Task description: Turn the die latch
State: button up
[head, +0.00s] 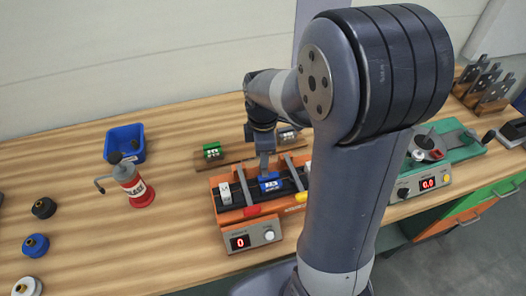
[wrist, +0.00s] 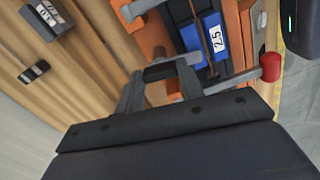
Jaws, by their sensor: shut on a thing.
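The die latch is a grey bar with a red knob (head: 252,211) on the orange die unit (head: 226,218). In the wrist view the red knob (wrist: 270,66) is at the right, and its bar (wrist: 232,78) runs left toward my fingers. My gripper (head: 264,170) points down over the unit, beside the blue die block (head: 271,185). In the wrist view my gripper (wrist: 165,72) is shut on the latch, though the exact contact is partly hidden. The blue block, labelled 2.5, also shows in the wrist view (wrist: 195,40) and sits in the unit.
A white block (head: 225,193) and a yellow knob (head: 301,197) are on the same unit. A red bottle-like tool (head: 135,186), a blue bin (head: 112,150) and several round parts stand left. A green unit (head: 452,140) is right. My arm hides part of the bench.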

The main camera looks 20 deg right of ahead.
jog(key=shift+n, duration=0.9)
jog(key=o, duration=1)
notch_tip(320, 180, up, 11)
jog(key=shift+f+b, duration=0.1)
jog(key=shift+b, duration=0.25)
jog(key=shift+f, duration=0.1)
notch_tip(320, 180, down, 11)
jog(key=shift+r+p, duration=0.1)
jog(key=shift+p, duration=0.25)
jog(key=shift+r, duration=0.1)
